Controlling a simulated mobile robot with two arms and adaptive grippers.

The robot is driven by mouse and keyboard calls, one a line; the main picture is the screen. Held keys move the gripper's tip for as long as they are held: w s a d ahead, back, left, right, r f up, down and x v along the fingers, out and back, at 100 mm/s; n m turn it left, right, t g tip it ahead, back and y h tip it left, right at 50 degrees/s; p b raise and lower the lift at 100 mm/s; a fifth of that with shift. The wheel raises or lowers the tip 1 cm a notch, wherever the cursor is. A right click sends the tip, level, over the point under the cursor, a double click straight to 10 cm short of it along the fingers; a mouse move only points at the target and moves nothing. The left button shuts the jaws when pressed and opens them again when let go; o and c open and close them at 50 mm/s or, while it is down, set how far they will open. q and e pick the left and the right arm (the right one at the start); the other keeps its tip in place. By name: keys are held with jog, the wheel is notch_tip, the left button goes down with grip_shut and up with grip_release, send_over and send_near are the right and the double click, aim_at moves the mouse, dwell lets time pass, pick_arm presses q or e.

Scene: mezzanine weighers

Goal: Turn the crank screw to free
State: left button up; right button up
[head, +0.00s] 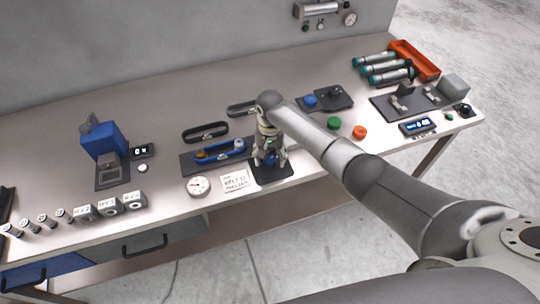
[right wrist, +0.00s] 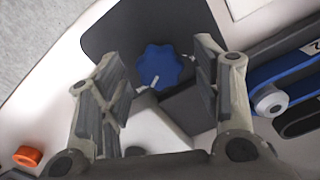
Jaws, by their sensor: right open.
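A blue lobed knob (right wrist: 158,66), seemingly the crank screw, stands on a dark plate (right wrist: 105,38) in the right wrist view. Small white marks lie beside it. My right gripper (head: 268,157) is over this plate near the table's front edge, pointing down. Its two fingers (right wrist: 160,60) are open, one on each side of the knob, with visible gaps; I cannot tell how far above it they are. In the head view the fingers mostly hide the knob. My left gripper is not in view.
Left of the plate is a blue belt unit (head: 220,153) with pulleys; its grey pulley (right wrist: 270,101) is close in the wrist view. A dial gauge (head: 198,186) and a paper card (head: 236,182) lie in front. Green (head: 334,123) and orange (head: 360,132) buttons stand to the right.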

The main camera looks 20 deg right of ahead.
jog(key=shift+f, duration=0.3)
jog(key=c, duration=1)
